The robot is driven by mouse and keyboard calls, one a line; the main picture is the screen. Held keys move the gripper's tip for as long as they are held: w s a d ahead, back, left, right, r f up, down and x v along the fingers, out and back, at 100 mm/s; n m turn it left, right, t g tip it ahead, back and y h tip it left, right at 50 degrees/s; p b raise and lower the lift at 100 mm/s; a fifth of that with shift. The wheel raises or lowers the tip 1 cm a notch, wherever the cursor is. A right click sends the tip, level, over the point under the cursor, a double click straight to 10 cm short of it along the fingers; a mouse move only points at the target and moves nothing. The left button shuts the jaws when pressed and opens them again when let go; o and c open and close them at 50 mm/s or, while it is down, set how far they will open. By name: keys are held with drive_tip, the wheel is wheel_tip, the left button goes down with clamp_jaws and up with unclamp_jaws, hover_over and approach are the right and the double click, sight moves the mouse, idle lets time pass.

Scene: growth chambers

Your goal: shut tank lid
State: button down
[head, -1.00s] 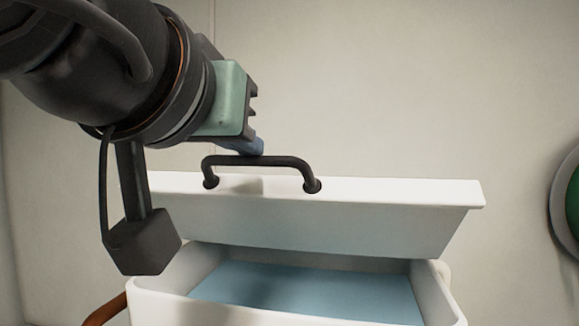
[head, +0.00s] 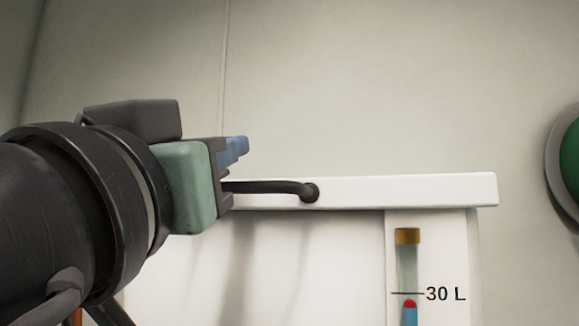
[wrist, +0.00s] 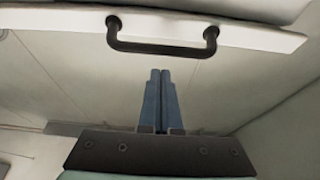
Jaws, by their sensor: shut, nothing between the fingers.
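The white tank lid (head: 410,190) shows edge-on in the head view, lying level on the white tank (head: 350,262) with no gap visible along the front. Its black handle (head: 268,188) sticks out from the front edge, its left end hidden behind my gripper (head: 240,148). My gripper's blue fingers are shut and empty, just above the handle's level in the head view. In the wrist view the fingers (wrist: 158,78) point toward the handle (wrist: 160,48), with a small gap in the picture between them. The tank's inside is hidden.
A level gauge (head: 408,270) marked 30 L is on the tank's front. A green round thing (head: 570,175) with a grey rim sits on the wall at the right. The wall above the lid is clear.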

drive_tip(key=shift+t, duration=0.3)
drive_tip(key=shift+s+f+b, duration=0.1)
drive_tip(key=shift+f+b, duration=1.85)
drive_tip(key=shift+f, duration=0.45)
